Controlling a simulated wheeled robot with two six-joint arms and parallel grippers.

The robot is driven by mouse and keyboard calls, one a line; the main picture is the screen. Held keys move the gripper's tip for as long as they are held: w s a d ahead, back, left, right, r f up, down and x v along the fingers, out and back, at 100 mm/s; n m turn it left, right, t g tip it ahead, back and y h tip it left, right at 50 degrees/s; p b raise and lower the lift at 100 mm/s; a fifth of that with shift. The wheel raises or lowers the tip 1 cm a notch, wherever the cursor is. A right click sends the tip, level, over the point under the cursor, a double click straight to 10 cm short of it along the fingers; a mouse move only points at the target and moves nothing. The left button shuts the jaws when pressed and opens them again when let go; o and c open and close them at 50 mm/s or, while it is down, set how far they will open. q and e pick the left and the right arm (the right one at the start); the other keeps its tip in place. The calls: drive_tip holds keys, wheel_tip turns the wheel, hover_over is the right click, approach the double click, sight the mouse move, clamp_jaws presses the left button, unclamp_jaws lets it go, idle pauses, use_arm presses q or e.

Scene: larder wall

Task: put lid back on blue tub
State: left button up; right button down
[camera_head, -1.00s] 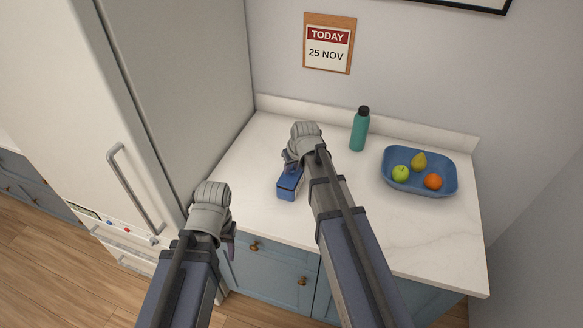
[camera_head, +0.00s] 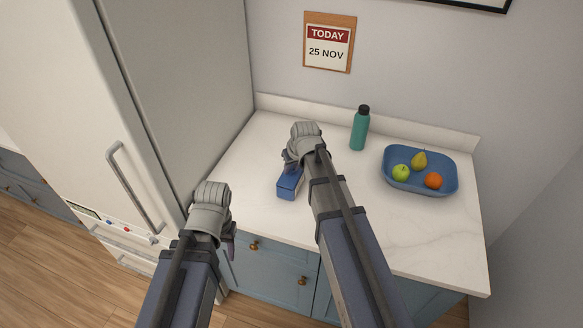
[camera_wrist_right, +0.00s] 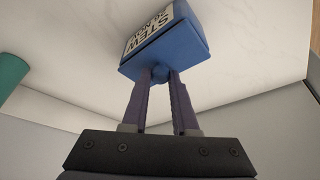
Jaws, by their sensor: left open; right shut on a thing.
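The blue tub (camera_head: 289,190) stands on the white counter, left of its middle; the right wrist view shows its label (camera_wrist_right: 152,31), which reads STEW. The blue lid (camera_wrist_right: 168,60) lies over the tub's top with no clear gap, though whether it is fully seated I cannot tell. My right gripper (camera_head: 290,166) is above the tub, and in the right wrist view its fingers (camera_wrist_right: 161,82) are shut on the lid's small round knob (camera_wrist_right: 160,72). My left gripper (camera_head: 231,247) is open and empty, low in front of the counter's left front edge, away from the tub.
A teal bottle (camera_head: 359,130) with a black cap stands behind and right of the tub. A blue fruit tray (camera_head: 424,188) is further right. A tall fridge (camera_head: 180,90) borders the counter on the left. The counter's front right is clear.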

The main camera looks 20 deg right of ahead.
drive_tip(key=shift+f, duration=0.1)
drive_tip(key=shift+c, duration=0.6)
unclamp_jaws()
idle(0.4)
drive_tip(key=shift+r+p, duration=3.5)
drive_tip(key=shift+r, duration=0.05)
clamp_jaws()
